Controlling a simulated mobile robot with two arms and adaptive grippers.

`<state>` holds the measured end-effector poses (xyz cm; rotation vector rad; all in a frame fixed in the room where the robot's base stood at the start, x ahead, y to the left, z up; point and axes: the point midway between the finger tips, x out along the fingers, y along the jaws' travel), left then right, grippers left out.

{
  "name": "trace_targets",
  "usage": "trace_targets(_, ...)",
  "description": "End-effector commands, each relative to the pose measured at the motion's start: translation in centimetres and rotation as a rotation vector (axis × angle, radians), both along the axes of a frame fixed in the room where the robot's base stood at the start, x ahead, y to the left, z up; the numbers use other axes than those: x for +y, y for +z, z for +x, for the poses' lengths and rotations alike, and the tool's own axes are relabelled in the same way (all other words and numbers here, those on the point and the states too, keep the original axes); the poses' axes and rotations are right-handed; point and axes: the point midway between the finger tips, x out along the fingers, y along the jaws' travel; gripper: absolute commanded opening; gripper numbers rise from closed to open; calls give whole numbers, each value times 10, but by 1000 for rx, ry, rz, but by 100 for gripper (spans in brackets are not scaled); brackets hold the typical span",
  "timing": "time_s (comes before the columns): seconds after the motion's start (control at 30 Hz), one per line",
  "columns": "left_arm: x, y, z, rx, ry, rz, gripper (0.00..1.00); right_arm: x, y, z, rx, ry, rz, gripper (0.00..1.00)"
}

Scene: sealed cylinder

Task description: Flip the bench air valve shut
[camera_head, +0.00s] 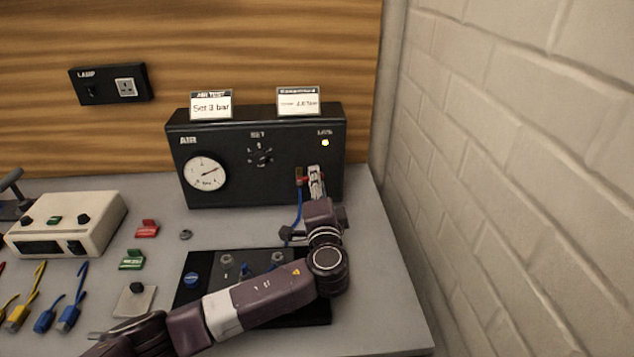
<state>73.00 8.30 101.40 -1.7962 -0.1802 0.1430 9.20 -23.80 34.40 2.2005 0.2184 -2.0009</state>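My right gripper is not in view.
My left forearm crosses a black panel (190,297) with fittings. A cream instrument (68,222), red (147,228) and green (132,260) clips and blue and yellow connectors lie to the left. A brick wall (500,150) closes the right side.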

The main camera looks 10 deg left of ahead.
Motion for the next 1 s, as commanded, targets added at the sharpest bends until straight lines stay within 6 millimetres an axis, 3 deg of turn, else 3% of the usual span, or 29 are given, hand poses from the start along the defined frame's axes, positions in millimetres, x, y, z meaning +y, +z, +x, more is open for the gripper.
trace_targets(0.23, 0, 0, 0, 0, 0, 0, 0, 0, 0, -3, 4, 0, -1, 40)
trace_targets(0.43, 0, -1, 0, 3, 0, 12, 0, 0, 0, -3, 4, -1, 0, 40)
trace_targets(0.73, -1, -9, 0, 44, -1, 205, 0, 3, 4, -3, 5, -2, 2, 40)
trace_targets(1.0, -1, -11, 0, 50, 0, 246, 0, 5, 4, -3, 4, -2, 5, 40)
